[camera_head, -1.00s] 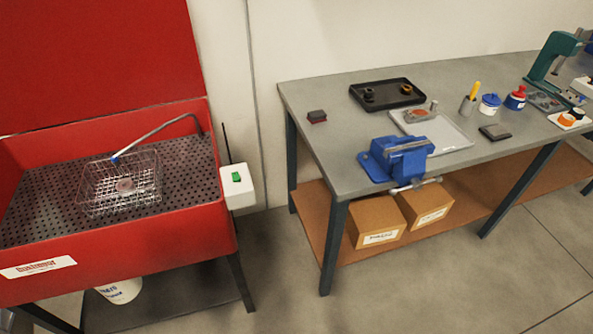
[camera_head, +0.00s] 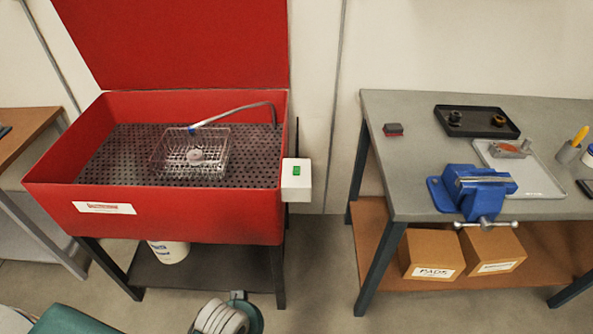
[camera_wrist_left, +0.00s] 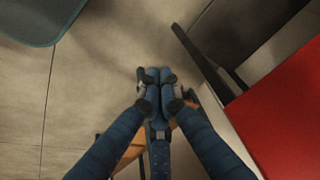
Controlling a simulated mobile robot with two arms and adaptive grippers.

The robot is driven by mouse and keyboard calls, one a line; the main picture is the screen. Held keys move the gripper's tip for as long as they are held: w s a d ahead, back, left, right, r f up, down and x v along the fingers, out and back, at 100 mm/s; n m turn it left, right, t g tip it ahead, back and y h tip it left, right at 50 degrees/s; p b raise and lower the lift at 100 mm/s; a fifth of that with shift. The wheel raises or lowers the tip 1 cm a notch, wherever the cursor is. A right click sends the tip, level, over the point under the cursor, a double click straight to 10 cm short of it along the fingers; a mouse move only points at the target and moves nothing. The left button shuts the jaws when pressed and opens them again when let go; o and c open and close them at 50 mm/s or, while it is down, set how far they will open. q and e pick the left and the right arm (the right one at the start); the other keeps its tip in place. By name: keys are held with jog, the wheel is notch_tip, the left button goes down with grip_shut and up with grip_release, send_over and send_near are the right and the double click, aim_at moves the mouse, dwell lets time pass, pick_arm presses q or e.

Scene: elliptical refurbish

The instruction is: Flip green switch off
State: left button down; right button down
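The green switch (camera_head: 296,170) sits on the front of a white box (camera_head: 297,185) at the right side of the red parts washer (camera_head: 180,215). It is too small to tell its position. My left gripper (camera_wrist_left: 153,75) shows in the left wrist view with its two fingertips together and nothing visible between them. It points down at the floor, with a red panel to its right, apart from the switch. My right gripper is in neither view.
A wire basket (camera_head: 190,165) sits in the washer under a bent spout. A workbench (camera_head: 400,170) with a blue vise (camera_head: 470,188) stands to the right, with a gap between it and the washer. A white bucket (camera_head: 170,251) is under the washer.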

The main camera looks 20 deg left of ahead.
pick_arm(q)
jog(key=w+d+r+n+t+y, duration=0.1)
jog(key=w+r+t, duration=0.3)
jog(key=w+r, duration=0.9)
jog(key=w+d+r+n+t+y, duration=0.1)
jog(key=w+r+n+t, duration=0.3)
jog(key=w+r, duration=0.9)
notch_tip(320, 180, up, 6)
jog(key=shift+w+d+f+t+y+b, duration=0.2)
jog(key=shift+d+t+y+b, duration=0.1)
jog(key=shift+t+y, duration=0.5)
jog(key=p, duration=0.2)
send_over(297, 170)
jog(key=s, duration=0.2)
notch_tip(297, 170, down, 4)
jog(key=shift+r, duration=0.2)
notch_tip(297, 170, down, 3)
jog(key=shift+s+r, duration=0.1)
jog(key=shift+r, duration=0.1)
jog(key=shift+s+d+f+p, duration=0.15)
jog(key=shift+f+p, duration=0.15)
jog(key=shift+f, duration=0.55)
